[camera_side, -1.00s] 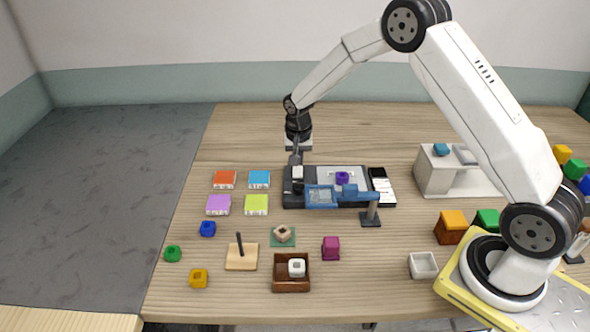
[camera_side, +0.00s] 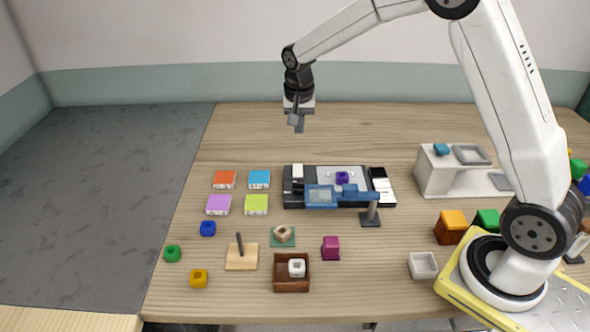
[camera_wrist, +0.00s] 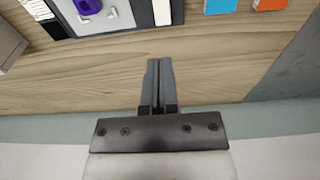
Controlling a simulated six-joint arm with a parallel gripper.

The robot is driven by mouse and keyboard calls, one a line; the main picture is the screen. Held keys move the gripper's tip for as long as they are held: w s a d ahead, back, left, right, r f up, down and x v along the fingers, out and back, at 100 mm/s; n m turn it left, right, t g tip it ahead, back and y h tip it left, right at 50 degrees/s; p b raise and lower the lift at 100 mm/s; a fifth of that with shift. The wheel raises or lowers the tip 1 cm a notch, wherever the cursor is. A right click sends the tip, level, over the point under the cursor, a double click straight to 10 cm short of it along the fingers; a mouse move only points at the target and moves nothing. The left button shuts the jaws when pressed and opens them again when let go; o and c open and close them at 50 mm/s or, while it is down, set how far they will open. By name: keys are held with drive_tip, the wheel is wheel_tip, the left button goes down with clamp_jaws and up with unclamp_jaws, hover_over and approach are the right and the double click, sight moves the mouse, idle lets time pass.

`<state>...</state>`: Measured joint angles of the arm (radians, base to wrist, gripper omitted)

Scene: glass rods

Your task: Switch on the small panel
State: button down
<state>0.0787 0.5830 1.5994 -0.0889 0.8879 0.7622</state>
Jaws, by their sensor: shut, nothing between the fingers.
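The small panel appears to be the dark unit (camera_side: 294,201) in the middle of the table, with a white block (camera_side: 297,171) at its left end. A purple piece (camera_side: 342,178) sits on its light grey plate, and a blue framed screen (camera_side: 321,196) stands in front. In the wrist view the unit's dark edge (camera_wrist: 57,29) and the purple piece (camera_wrist: 87,6) show at the top left, cut off by the frame. My gripper (camera_side: 297,128) is shut and empty, raised behind the unit and apart from it. Its closed fingers (camera_wrist: 159,66) show in the wrist view.
Coloured tiles, including a purple one (camera_side: 218,204), lie left of the unit. A brown box (camera_side: 291,285), a magenta block (camera_side: 331,247) and a white cup (camera_side: 423,265) stand in front. A white station (camera_side: 435,172) stands right. The table behind the unit is clear.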

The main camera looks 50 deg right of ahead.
sight(299, 166)
drive_tip(key=shift+w+d, duration=0.45)
drive_tip(key=shift+d, duration=0.15)
drive_tip(key=shift+f, duration=0.1)
drive_tip(key=f, duration=0.4)
drive_tip(key=w+d+f, duration=0.1)
drive_tip(key=f, duration=0.8)
drive_tip(key=shift+w+d+f, duration=0.25)
drive_tip(key=shift+f, duration=0.05)
idle(0.4)
